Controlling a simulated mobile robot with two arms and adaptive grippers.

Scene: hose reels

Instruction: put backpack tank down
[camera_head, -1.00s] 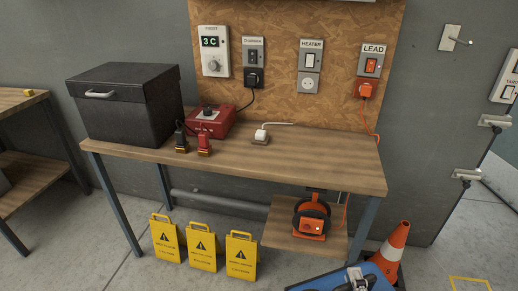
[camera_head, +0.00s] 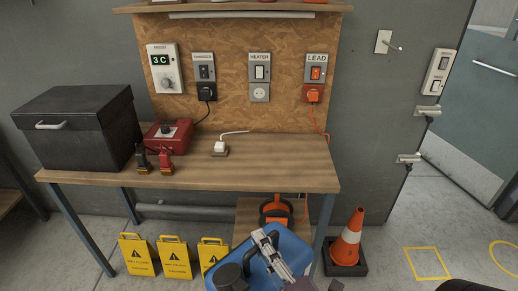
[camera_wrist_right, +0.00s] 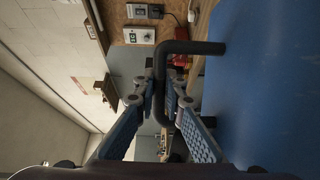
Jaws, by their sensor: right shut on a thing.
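The backpack tank is blue with a black handle and a dark round cap. In the head view the blue tank (camera_head: 296,250) shows at the bottom middle, in front of the workbench, its lower part cut off by the frame. My right gripper (camera_head: 268,240) is at its top, shut on the black handle. In the right wrist view the blue tank (camera_wrist_right: 265,85) fills the right side, and its bent black handle (camera_wrist_right: 195,47) passes between the fingers of my right gripper (camera_wrist_right: 160,95). The tank's underside is hidden. My left gripper is not in view.
A workbench (camera_head: 270,165) carries a black box (camera_head: 80,130) and a red charger (camera_head: 168,135). An orange cone (camera_head: 348,240) stands to the right. Bare floor with a yellow marked square (camera_head: 427,263) lies farther right.

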